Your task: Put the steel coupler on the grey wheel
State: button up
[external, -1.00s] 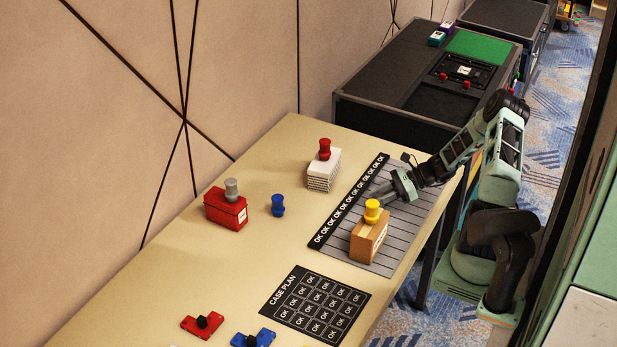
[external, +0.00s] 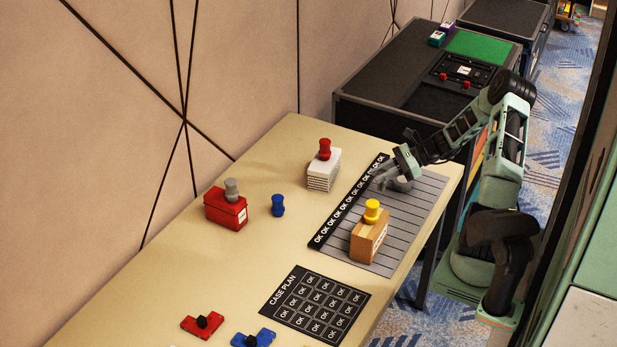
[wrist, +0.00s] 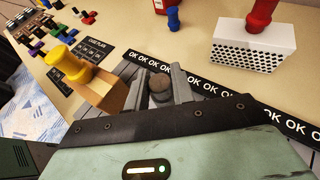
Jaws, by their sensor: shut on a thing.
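My gripper (external: 382,180) is over the far part of the striped grey mat, pointing down and to the left. Its fingers are shut on a short grey-brown cylinder, which I take for the steel coupler (wrist: 160,84); in the wrist view it sits between the two fingers. The coupler is hard to make out in the external view. A round grey thing, likely the grey wheel (external: 403,184), shows by the mat just below my gripper, partly covered by it. I cannot tell whether the coupler touches anything below.
A brown box with a yellow spool (external: 372,211) stands on the near mat. A white vented block with a red spool (external: 325,149), a blue spool (external: 277,205) and a red case with a grey spool (external: 232,189) stand left.

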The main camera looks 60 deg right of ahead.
jog(key=s+d+r+m+t+h+b, duration=0.1)
jog(key=d+r+m+h+b, duration=0.15)
jog(key=d, duration=0.45)
jog(key=s+d+r+m+t+h+b, duration=0.1)
jog(key=d+r+b, duration=0.15)
jog(key=d, duration=0.45)
send_over(403, 179)
notch_tip(403, 179, down, 6)
jog(key=shift+a+f, duration=0.15)
jog(key=shift+f, duration=1.9)
jog(key=shift+f+b, duration=0.1)
jog(key=shift+b, duration=0.2)
jog(key=o, duration=1)
jog(key=v, duration=1.2)
jog(key=shift+s+b, duration=0.1)
jog(key=shift+b, duration=0.25)
